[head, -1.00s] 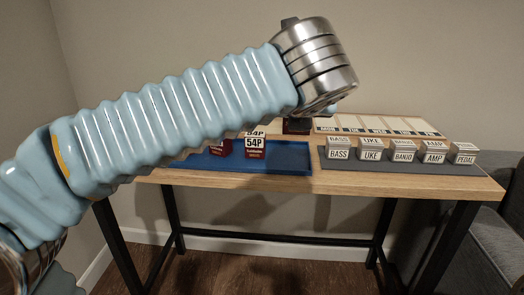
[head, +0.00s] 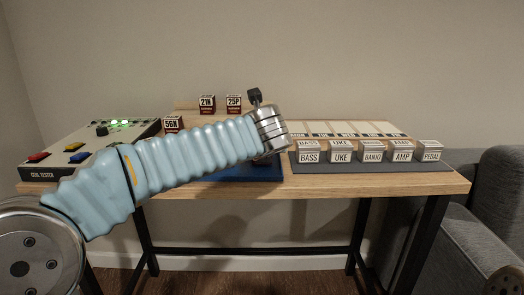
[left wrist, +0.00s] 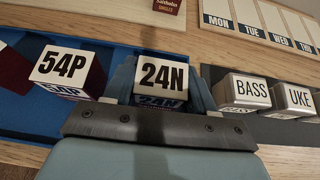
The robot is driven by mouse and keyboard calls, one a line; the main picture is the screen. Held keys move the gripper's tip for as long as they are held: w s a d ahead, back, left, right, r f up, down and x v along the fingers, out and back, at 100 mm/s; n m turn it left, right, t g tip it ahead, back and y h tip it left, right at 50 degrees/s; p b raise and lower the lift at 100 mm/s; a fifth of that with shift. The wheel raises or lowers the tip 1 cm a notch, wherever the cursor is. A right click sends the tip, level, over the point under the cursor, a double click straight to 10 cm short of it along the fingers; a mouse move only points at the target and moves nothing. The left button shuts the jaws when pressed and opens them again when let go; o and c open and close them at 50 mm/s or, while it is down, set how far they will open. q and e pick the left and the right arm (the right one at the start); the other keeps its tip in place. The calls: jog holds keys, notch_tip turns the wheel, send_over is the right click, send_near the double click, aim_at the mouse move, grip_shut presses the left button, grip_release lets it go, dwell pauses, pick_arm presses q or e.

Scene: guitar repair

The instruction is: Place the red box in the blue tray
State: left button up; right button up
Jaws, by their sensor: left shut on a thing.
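A box labelled 24N (left wrist: 162,76) sits between the fingers of my left gripper (left wrist: 163,88), which is shut on it. Its white top shows, its lower front looks bluish, and its red sides are hidden. It is at the right end of the blue tray (left wrist: 112,55); I cannot tell whether it touches the tray floor. In the head view my left arm hides the held box and most of the blue tray (head: 262,174).
A grey mat (head: 375,164) right of the tray holds several metal boxes, BASS (head: 308,157) nearest. Red boxes 21N (head: 207,104), 25P (head: 233,104) and 56N (head: 172,124) stand at the back. A coil tester (head: 88,146) is on the left, a weekday board (head: 345,131) behind the mat.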

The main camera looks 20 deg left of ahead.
pick_arm(q)
jog(key=shift+f, duration=0.3)
jog(key=o, duration=1.1)
jog(key=shift+s+r, duration=0.1)
jog(key=shift+r, duration=0.1)
jog(key=p+v, duration=0.1)
jog(key=v, duration=1.1)
jog(key=shift+f, duration=0.15)
